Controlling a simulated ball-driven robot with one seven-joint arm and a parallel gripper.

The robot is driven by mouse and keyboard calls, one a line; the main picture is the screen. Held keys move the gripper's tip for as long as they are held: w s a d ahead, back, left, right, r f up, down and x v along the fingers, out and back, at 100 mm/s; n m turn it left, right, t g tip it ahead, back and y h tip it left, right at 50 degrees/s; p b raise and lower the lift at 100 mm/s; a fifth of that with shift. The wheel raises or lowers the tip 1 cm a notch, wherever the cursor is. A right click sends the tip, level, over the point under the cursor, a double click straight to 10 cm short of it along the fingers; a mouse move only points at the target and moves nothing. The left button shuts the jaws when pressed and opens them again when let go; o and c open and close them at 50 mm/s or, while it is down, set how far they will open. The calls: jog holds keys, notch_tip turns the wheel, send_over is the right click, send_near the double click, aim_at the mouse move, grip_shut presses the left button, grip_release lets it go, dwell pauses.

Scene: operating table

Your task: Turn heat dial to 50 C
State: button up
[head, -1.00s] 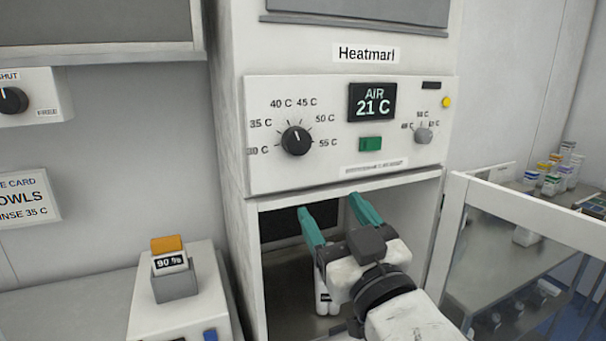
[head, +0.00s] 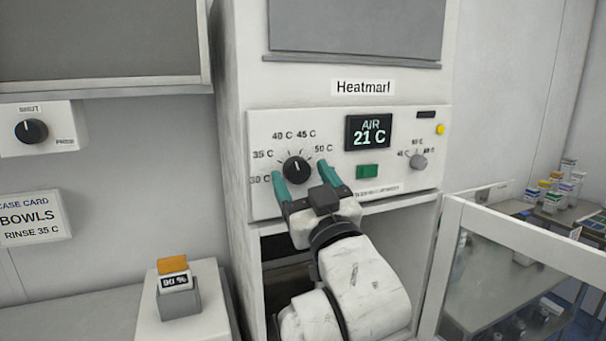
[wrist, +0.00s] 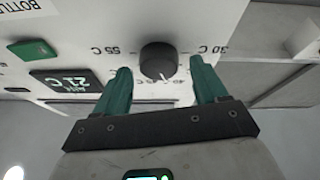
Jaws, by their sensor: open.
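The heat dial (head: 296,169) is a black round knob on the white Heatmarl panel (head: 400,180), ringed by marks from 30 C to 55 C. Its white pointer line points up, near the gap between 40 C and 45 C. The 55 C mark is hidden by my gripper in the head view. My gripper (head: 302,170) is open, with one teal finger on each side of the dial. In the wrist view, which is upside down, the dial (wrist: 158,60) sits between and beyond the fingertips; I cannot tell whether they touch it. The display (head: 369,132) reads AIR 21 C.
A green button (head: 367,171) and a small grey dial (head: 418,161) are right of the heat dial. A yellow light (head: 440,129) is at the panel's right end. An open compartment lies below the panel. A glass-paned door (head: 520,265) stands at right.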

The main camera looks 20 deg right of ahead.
jog(key=shift+w, duration=0.15)
jog(key=shift+c, duration=0.3)
jog(key=c, duration=1)
jog(key=shift+m+b, duration=0.3)
jog(key=shift+b, duration=0.05)
